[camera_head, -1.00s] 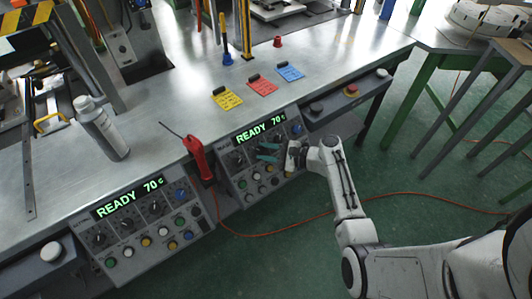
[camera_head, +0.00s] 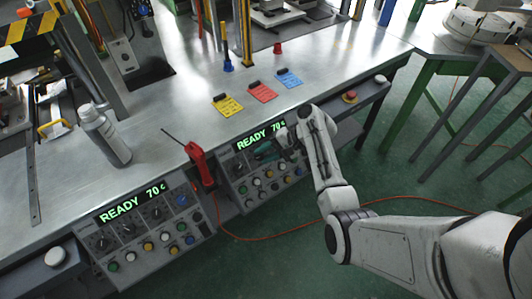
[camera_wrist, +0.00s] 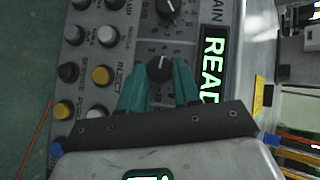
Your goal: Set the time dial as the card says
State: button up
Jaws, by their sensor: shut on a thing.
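My gripper (camera_wrist: 160,82) has teal fingers on both sides of a black dial (camera_wrist: 160,66) with a white pointer mark, and is shut on it. The dial is on the right control panel (camera_head: 240,188); its label is largely hidden, so I cannot read it. In the head view my gripper (camera_head: 266,153) is just below the READY 70 c display (camera_head: 260,134), and my wrist hides part of the panel. Yellow (camera_head: 227,105), red (camera_head: 263,93) and blue (camera_head: 289,78) cards lie on the table, their writing too small to read.
A second panel (camera_head: 130,246) with its own READY 70 c display stands to the left. A red tool (camera_head: 200,164) with a thin rod is between the panels. An orange cable (camera_head: 262,238) lies on the green floor.

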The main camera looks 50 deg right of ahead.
jog(key=shift+a+n+g, duration=0.1)
jog(key=shift+n+g, duration=0.3)
jog(key=shift+n, duration=0.1)
jog(key=o, duration=1.1)
jog(key=shift+c, duration=0.2)
jog(key=shift+w, duration=0.1)
jog(key=shift+r, duration=0.1)
jog(key=v, duration=1)
jog(key=shift+s+r, duration=0.25)
jog(key=shift+s, duration=0.1)
